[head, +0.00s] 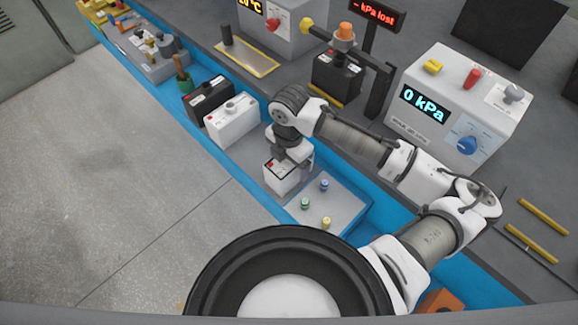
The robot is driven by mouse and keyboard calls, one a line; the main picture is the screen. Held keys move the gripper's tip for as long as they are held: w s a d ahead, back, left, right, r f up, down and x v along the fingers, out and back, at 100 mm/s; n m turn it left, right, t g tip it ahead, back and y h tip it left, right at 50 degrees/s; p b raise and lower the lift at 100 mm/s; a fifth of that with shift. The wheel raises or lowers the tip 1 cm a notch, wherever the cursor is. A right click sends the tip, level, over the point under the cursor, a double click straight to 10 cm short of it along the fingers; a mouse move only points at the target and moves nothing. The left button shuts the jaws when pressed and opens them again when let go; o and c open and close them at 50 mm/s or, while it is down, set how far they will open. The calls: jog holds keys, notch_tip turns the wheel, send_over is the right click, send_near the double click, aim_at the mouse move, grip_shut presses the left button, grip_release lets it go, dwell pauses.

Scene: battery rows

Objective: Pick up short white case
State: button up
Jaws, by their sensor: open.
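A short white case (280,180) stands on the blue-edged bench strip, left of the grey plate with coloured knobs.
A grey plate (338,207) with green, blue and yellow knobs lies just right of the short case. A pressure box (462,100) reading 0 kPa and a black case under a press (336,76) stand behind my arm. Open floor (110,170) is at left.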

jog(key=shift+c, duration=0.4)
jog(key=c, duration=1.2)
jog(key=shift+o, duration=0.2)
jog(key=shift+r, duration=0.1)
